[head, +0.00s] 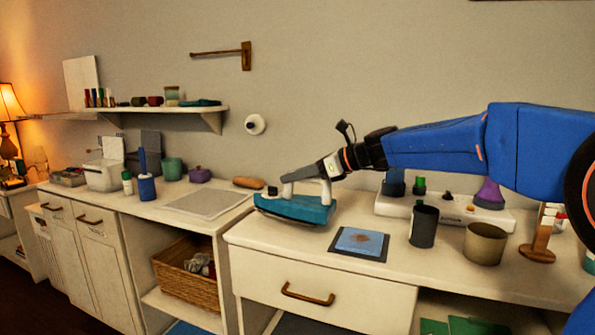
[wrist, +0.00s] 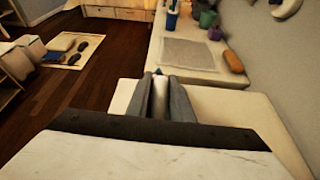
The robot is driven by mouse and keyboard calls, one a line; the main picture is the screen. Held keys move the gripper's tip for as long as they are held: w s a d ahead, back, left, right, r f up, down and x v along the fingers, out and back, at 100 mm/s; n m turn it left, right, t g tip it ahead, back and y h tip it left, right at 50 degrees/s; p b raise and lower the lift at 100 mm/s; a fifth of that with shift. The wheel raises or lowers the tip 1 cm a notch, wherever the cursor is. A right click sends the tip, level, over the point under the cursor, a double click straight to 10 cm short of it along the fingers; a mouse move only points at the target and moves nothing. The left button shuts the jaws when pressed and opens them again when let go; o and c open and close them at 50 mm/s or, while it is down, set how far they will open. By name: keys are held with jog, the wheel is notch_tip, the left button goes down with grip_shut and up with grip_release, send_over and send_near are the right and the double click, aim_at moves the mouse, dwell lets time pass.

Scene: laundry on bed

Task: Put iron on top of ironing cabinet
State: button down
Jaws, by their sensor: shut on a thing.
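The iron (head: 295,209) has a teal body and a pale handle. It is near the left end of the right-hand cabinet top (head: 310,247) in the head view. I cannot tell whether its base touches the surface. My gripper (head: 327,168) is shut on the iron's handle from above. In the wrist view, my fingers (wrist: 163,98) close around the pale handle, and most of the iron is hidden. Left of it, a second white cabinet (head: 98,238) has a flat grey mat (head: 208,203) on top. Which cabinet is the ironing cabinet is not marked.
A blue square item (head: 359,242), a dark cup (head: 424,226) and an olive cup (head: 485,244) stand to the iron's right. An orange-brown roll (head: 248,183) lies behind the mat. A wicker basket (head: 183,273) sits on a lower shelf. The mat is clear.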

aim_at(295, 198)
jog(key=shift+f, duration=1.65)
jog(key=c, duration=1.6)
grip_release()
jog(key=shift+f, duration=0.1)
jog(key=shift+o, duration=0.2)
jog(key=v, duration=1.2)
